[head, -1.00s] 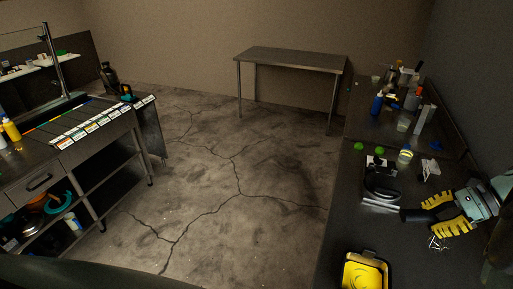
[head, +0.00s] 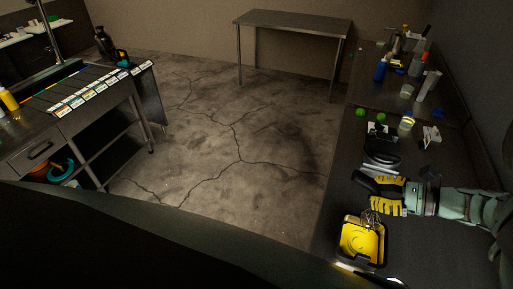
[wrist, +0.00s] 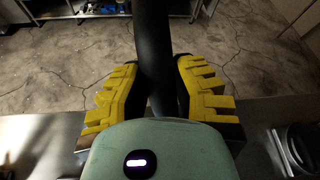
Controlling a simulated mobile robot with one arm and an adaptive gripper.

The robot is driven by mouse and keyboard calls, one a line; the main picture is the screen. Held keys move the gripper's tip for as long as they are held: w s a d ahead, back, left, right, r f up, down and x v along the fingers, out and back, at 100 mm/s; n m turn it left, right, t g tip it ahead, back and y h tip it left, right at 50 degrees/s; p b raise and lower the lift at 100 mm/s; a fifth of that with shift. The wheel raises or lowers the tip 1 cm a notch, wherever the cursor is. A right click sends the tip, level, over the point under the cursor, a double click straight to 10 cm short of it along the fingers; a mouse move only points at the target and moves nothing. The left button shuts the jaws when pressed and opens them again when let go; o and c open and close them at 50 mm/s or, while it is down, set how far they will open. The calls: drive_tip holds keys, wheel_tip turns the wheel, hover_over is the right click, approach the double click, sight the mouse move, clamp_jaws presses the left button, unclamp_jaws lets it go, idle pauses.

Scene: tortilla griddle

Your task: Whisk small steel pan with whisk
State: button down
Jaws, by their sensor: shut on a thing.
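My gripper (head: 386,195) has yellow ridged fingers and is shut on the black handle of the whisk. The handle (head: 366,184) sticks out past the fingers toward the left. In the wrist view the handle (wrist: 152,50) stands between both fingers of my gripper (wrist: 160,95). The whisk's thin wires (head: 370,217) hang below the fingers, over the far part of a small rectangular pan (head: 346,257) with a dark rim and yellow inside. I cannot tell whether the wires touch what is in the pan.
A black object with pale strips (head: 381,160) sits on the counter just beyond my gripper. Two green round things (head: 360,112), a cup (head: 406,123) and several bottles stand farther back. A steel table (head: 290,24) stands across the open floor. A prep station (head: 70,125) is at the left.

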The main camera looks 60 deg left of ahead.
sight(377, 215)
drive_tip(key=shift+s+a+f+y, duration=0.3)
drive_tip(key=shift+s+a+f, duration=0.1)
drive_tip(key=w+f+b, duration=0.1)
drive_tip(key=f+b, duration=0.2)
drive_tip(key=b, duration=0.1)
drive_tip(key=w+d+f+b, duration=0.1)
drive_tip(key=f+b, duration=0.2)
drive_tip(key=b, duration=0.2)
drive_tip(key=w+f+b, duration=0.1)
drive_tip(key=f+b, duration=0.2)
drive_tip(key=b, duration=0.2)
drive_tip(key=shift+w+d+f, duration=0.25)
drive_tip(key=shift+d+f, duration=0.05)
drive_tip(key=shift+d, duration=0.05)
drive_tip(key=shift+r, duration=0.1)
idle(0.7)
